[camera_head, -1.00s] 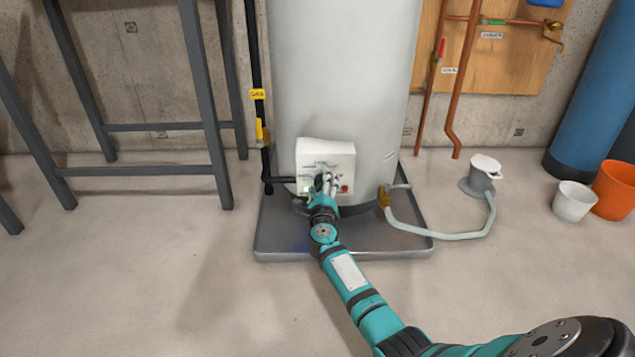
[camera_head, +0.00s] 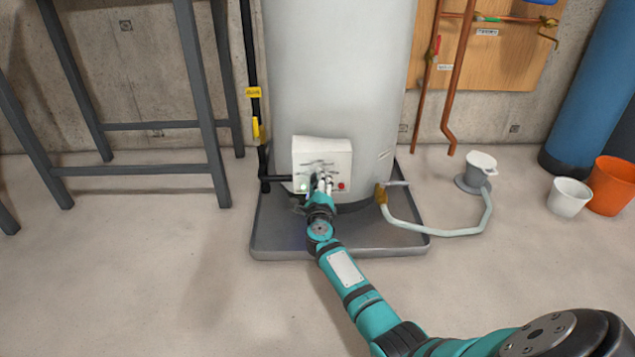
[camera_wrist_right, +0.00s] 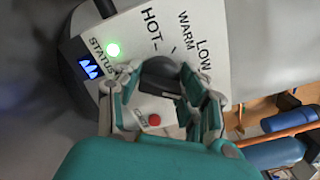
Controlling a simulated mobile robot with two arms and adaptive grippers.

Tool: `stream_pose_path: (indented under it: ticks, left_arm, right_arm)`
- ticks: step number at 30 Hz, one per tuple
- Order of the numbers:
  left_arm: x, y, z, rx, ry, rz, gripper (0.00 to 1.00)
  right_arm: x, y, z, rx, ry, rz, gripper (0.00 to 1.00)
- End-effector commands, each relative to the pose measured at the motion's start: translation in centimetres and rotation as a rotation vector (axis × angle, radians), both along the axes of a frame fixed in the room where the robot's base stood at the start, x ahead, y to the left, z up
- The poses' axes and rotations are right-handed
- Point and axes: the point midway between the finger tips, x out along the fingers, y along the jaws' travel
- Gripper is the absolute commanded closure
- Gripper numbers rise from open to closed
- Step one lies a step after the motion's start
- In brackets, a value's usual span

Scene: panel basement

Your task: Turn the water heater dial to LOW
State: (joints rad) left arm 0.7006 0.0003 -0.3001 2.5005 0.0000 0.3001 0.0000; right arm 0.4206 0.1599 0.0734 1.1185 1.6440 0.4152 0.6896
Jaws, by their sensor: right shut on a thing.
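The water heater (camera_head: 335,75) is a tall grey cylinder with a white control panel (camera_head: 304,152) low on its front. In the right wrist view the panel (camera_wrist_right: 140,20) is tilted and shows HOT, WARM and LOW in an arc. The dark dial (camera_wrist_right: 158,72) is below these labels, between the fingers of my right gripper (camera_wrist_right: 152,88). The right gripper (camera_head: 321,182) is shut on the dial at the panel. The fingers partly cover the dial, and I cannot tell which label it points to. My left gripper is not in view.
A green status light (camera_wrist_right: 113,49) and a red button (camera_wrist_right: 154,120) are on the panel close to the fingers. The heater stands in a grey drip tray (camera_head: 285,245). A hose (camera_head: 455,233) runs right to a floor drain (camera_head: 476,172).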

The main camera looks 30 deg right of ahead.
Motion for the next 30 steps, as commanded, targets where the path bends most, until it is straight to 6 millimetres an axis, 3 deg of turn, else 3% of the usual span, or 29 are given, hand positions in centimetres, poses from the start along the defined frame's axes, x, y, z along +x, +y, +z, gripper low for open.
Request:
stream_pose_path:
  ticks: [15, 30]
  left_arm:
    - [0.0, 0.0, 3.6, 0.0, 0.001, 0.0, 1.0]
    - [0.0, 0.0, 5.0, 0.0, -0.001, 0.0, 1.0]
  right_arm:
    - [0.0, 0.1, 0.3, -0.317, 0.198, 0.001, 0.93]
    - [0.0, 0.1, 0.0, -0.529, 0.326, 0.001, 0.93]
